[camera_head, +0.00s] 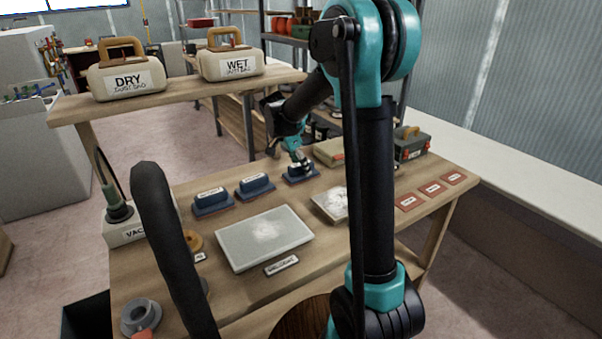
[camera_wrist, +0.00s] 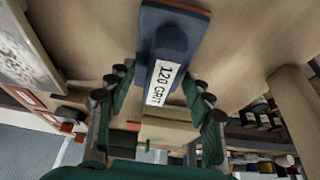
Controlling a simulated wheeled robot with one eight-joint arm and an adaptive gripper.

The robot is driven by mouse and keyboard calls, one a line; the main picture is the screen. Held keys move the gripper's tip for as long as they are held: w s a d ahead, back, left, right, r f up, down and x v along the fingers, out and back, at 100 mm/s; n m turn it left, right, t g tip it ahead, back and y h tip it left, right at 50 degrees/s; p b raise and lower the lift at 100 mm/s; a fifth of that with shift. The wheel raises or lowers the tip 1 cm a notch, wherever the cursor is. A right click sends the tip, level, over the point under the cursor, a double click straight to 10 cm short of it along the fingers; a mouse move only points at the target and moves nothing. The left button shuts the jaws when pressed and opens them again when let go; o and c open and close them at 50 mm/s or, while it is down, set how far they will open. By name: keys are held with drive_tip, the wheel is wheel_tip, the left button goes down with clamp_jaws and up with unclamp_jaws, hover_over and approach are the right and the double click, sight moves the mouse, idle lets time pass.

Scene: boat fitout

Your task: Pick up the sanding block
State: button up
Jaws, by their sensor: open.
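Several blue sanding blocks with white labels stand in a row on the workbench: a left one (camera_head: 212,200), a middle one (camera_head: 255,187) and a right one (camera_head: 301,175). My gripper (camera_head: 299,164) is at the right block, pointing down at it and partly hiding it. In the wrist view this block (camera_wrist: 172,35) has a label reading "120 GRIT" and a reddish base edge. The open fingers of my gripper (camera_wrist: 160,82) lie to either side of its labelled end. I cannot tell whether they touch it.
A pale panel (camera_head: 262,238) and a smaller dusty panel (camera_head: 330,203) lie in front of the blocks. A tan box (camera_head: 329,152) and a grey toolbox (camera_head: 411,145) stand to the right. Red labelled pads (camera_head: 432,188) lie at the bench's right end.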

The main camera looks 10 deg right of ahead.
drive_tip(key=shift+f, duration=0.2)
clamp_jaws()
idle(0.3)
drive_tip(key=shift+r, duration=0.25)
drive_tip(key=s+d, duration=0.1)
drive_tip(key=s, duration=0.1)
drive_tip(key=s+d+r, duration=0.1)
drive_tip(key=s, duration=0.2)
drive_tip(key=s+d+r, duration=0.1)
drive_tip(key=s, duration=0.1)
drive_tip(key=shift+s, duration=0.3)
wheel_tip(320, 180, up, 13)
drive_tip(key=shift+w, duration=0.1)
